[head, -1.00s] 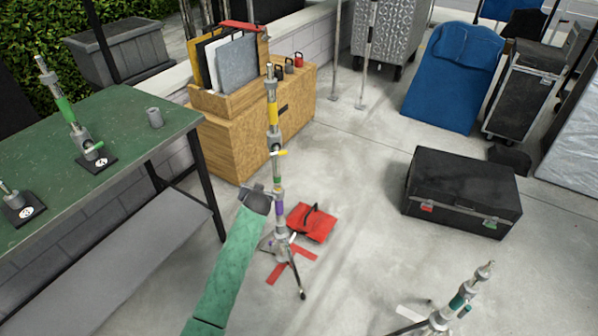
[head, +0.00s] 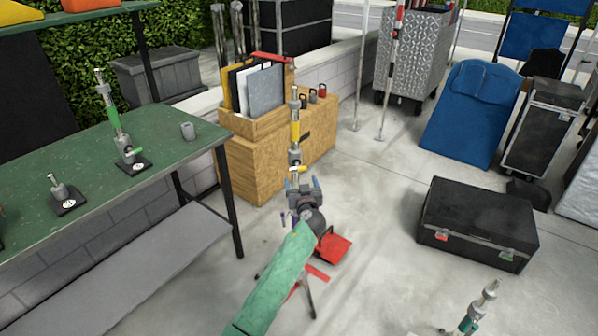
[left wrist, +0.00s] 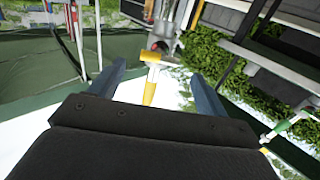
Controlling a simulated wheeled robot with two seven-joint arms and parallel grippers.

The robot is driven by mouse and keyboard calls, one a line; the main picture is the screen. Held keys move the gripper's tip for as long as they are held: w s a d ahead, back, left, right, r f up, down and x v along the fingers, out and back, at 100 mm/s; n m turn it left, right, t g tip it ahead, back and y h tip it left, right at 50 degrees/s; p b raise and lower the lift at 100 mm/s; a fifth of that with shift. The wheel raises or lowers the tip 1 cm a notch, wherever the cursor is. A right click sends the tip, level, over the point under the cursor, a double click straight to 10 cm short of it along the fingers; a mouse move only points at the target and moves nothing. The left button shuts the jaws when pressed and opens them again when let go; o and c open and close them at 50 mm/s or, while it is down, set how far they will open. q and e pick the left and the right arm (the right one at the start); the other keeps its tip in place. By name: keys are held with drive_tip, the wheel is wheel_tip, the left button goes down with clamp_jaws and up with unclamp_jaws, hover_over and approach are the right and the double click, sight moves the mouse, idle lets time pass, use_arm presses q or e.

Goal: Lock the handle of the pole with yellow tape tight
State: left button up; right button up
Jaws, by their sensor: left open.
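The pole with yellow tape (head: 295,133) stands upright in the middle of the head view, its lower part hidden behind my left arm. Its handle (head: 298,168), with a yellow end, sticks out to the right just below the tape. My left gripper (head: 303,183) is open, just below the handle, its fingers pointing up. In the left wrist view, the yellow handle (left wrist: 150,88) lies between the two open fingers (left wrist: 160,85), apart from both, beside the grey joint (left wrist: 163,42) of the pole. My right gripper is in no view.
A green table (head: 75,170) with small stands is on the left. A wooden box (head: 250,165) stands behind the pole. A red sandbag (head: 335,246) lies at the pole's base. A black case (head: 478,222) and another pole (head: 478,306) are on the right; the floor between is clear.

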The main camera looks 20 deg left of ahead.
sight(297, 170)
use_arm(q)
drive_tip(key=shift+p+x, duration=1.1)
drive_tip(key=shift+x, duration=2.75)
drive_tip(key=shift+a+f, duration=0.1)
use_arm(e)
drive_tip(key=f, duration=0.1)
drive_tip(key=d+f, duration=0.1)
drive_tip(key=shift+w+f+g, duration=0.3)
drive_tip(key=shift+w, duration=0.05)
use_arm(q)
drive_tip(key=c, duration=1)
